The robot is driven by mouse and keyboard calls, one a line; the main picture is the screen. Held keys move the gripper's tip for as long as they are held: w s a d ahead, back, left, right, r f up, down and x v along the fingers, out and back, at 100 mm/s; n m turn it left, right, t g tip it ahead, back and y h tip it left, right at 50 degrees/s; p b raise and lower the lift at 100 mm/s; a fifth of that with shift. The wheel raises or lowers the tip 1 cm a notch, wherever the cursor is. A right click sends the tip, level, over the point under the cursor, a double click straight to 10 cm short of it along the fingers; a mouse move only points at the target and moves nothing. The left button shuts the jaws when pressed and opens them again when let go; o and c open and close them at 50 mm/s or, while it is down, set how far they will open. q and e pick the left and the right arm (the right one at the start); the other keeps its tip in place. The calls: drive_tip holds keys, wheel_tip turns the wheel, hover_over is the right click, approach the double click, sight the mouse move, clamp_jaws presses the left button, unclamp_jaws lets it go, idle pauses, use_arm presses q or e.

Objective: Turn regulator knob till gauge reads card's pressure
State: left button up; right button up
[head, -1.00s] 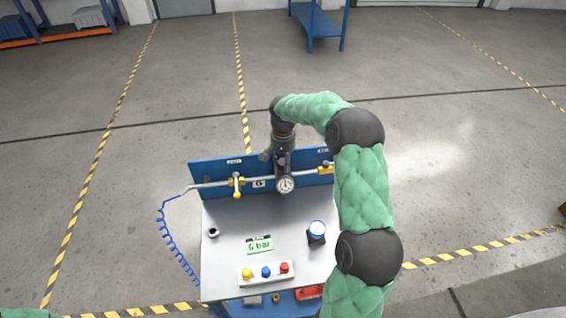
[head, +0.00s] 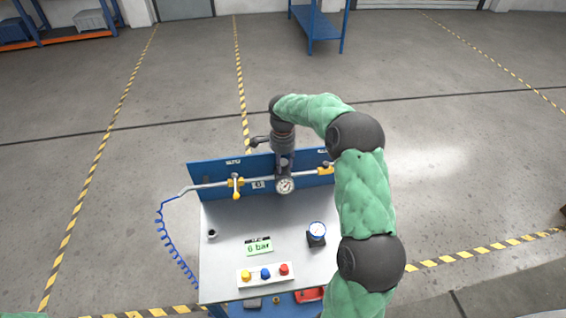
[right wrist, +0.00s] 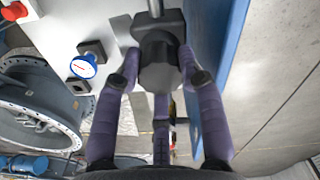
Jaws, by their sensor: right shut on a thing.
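The regulator's dark knob (right wrist: 158,72) shows in the right wrist view, below its dark body (right wrist: 158,24). My right gripper (right wrist: 159,66) is shut on the knob, with purple fingers on both sides. In the head view the gripper (head: 284,160) comes down from above onto the pipe at the back panel, hiding most of the regulator. The round white pressure gauge (head: 285,186) faces me just below it; its needle is too small to read. The green card (head: 259,247) on the bench reads "6 bar". My left gripper is out of view.
The grey bench top (head: 222,270) carries a second, blue-rimmed gauge (head: 317,230) and a button box (head: 265,275) with yellow, blue and red buttons. A yellow-handled valve (head: 236,185) sits on the pipe left of the regulator. My right arm covers the bench's right side.

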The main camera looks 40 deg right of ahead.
drive_tip(key=shift+a+f+m, duration=0.15)
drive_tip(key=shift+a+m, duration=0.1)
drive_tip(key=shift+m, duration=0.05)
idle(0.4)
drive_tip(key=o, duration=0.9)
drive_tip(key=shift+a, duration=0.1)
drive_tip(key=shift+r, duration=0.2)
drive_tip(key=shift+w+d+r, duration=0.1)
drive_tip(key=shift+d+r, duration=0.1)
drive_tip(key=shift+r, duration=0.35)
wheel_tip(320, 180, up, 11)
drive_tip(key=shift+f, duration=0.1)
